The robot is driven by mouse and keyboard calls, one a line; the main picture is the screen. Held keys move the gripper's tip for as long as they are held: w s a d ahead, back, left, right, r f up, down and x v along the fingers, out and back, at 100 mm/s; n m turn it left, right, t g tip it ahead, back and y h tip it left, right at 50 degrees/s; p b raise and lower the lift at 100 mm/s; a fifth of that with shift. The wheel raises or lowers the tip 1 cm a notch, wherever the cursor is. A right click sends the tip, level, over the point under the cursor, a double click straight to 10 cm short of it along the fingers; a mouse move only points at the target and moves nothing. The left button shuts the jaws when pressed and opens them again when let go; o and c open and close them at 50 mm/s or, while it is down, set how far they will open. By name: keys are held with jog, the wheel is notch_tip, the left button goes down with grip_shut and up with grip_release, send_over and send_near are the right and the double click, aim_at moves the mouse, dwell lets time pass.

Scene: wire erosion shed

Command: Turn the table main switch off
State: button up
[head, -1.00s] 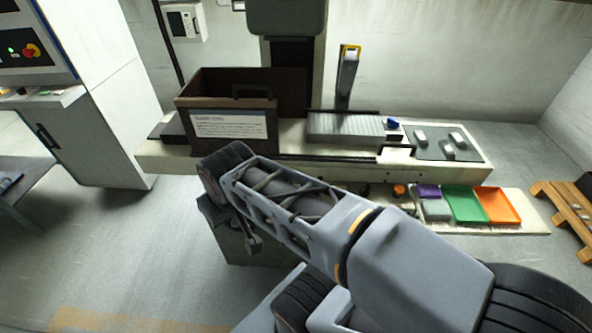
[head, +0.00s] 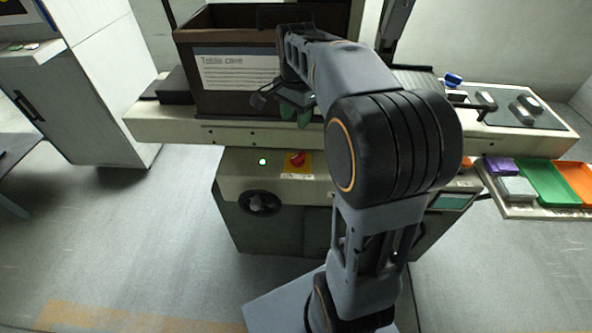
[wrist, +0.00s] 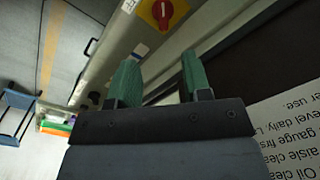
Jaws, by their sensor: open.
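The main switch (head: 297,160) is a red rotary knob on a yellow plate, on the front of the machine's pale base below the table edge. It also shows at the top of the wrist view (wrist: 163,10), with a pale mark on the knob. A green lamp (head: 262,161) glows to its left in the head view. My gripper (head: 296,114) is above the switch, in front of the brown box, apart from the knob. In the wrist view its two green fingers (wrist: 158,70) stand apart with nothing between them.
The brown box (head: 225,105) with a white printed label stands on the table close behind my gripper. The table's pale front edge (head: 180,130) juts out above the switch panel. A black handwheel (head: 260,203) sits below left of the switch. Coloured trays (head: 545,180) are at right.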

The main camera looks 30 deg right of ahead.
aim_at(297, 156)
jog(key=shift+m, duration=0.7)
jog(key=f+b, duration=0.1)
jog(key=f, duration=0.4)
jog(key=w+f+b, duration=0.1)
jog(key=f, duration=0.4)
jog(key=d+f+b, duration=0.1)
jog(key=f, duration=0.4)
jog(key=shift+w+f+b, duration=0.15)
jog(key=shift+f+b, duration=0.2)
jog(key=shift+c, duration=0.4)
grip_shut()
